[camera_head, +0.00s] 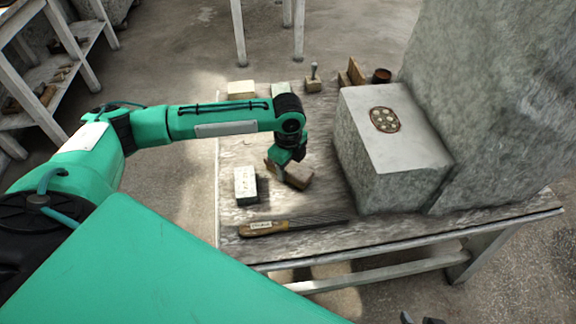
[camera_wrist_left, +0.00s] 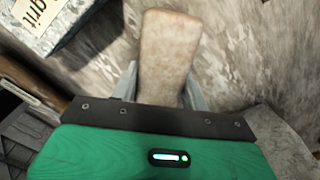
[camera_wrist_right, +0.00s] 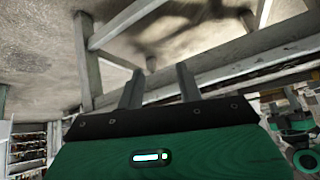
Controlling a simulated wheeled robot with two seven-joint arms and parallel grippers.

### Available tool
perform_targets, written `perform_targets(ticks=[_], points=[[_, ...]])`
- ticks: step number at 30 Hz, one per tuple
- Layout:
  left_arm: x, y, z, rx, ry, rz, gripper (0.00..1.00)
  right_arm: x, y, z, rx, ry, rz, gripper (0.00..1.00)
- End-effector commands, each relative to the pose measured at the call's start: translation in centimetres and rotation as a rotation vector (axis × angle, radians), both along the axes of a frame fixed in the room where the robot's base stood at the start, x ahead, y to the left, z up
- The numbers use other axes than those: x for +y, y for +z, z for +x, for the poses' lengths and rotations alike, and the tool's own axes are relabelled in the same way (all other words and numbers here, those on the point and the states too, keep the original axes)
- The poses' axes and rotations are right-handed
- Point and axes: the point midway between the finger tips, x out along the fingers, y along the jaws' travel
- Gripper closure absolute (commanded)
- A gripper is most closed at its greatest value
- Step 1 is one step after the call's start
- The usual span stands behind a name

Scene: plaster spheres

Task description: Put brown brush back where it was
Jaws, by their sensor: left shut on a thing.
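The brown brush (camera_head: 297,174) is a brown block at the middle of the worktable, left of the stone block. My left gripper (camera_head: 284,174) reaches down over it and hides part of it. In the left wrist view the brush (camera_wrist_left: 166,50) sits between the two fingers of my left gripper (camera_wrist_left: 160,78), which is shut on it. The brush is at or close above the table top; I cannot tell if it touches. My right gripper (camera_wrist_right: 158,84) is open and empty, below the table; only its tips show at the bottom edge of the head view.
A pale labelled grit block (camera_head: 245,186) stands left of the brush. A file with a wooden handle (camera_head: 290,226) lies along the front edge. Small blocks (camera_head: 241,89) line the back.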

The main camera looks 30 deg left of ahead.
Motion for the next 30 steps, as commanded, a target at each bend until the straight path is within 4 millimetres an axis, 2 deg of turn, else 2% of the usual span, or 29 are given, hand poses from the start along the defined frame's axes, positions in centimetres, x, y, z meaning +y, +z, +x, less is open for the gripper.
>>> perform_targets(ticks=[1,2,4,5,13,17,30], points=[[0.0,0.0,0.0,0.0,0.0,0.0,0.8,0.0,0.0,0.0,0.0,0.0,0.0,0.64],[0.0,0.0,0.0,0.001,-0.001,0.0,0.49,0.0,0.0,0.0,0.001,0.0,0.0,0.64],[0.0,0.0,0.0,0.001,-0.001,0.0,0.35,0.0,0.0,0.0,0.001,0.0,0.0,0.64],[0.0,0.0,0.0,0.001,-0.001,0.0,0.33,0.0,0.0,0.0,0.001,0.0,0.0,0.64],[0.0,0.1,0.0,0.001,-0.001,0.0,0.33,0.0,0.0,0.0,0.001,0.0,0.0,0.64],[0.0,1.1,0.0,0.0,-0.001,0.0,0.33,-0.2,0.1,-0.3,0.021,-0.002,-0.008,0.64],[-0.1,9.4,0.0,-0.001,-0.001,-0.001,0.33,-4.0,1.7,-3.2,0.248,-0.059,-0.108,0.64]])
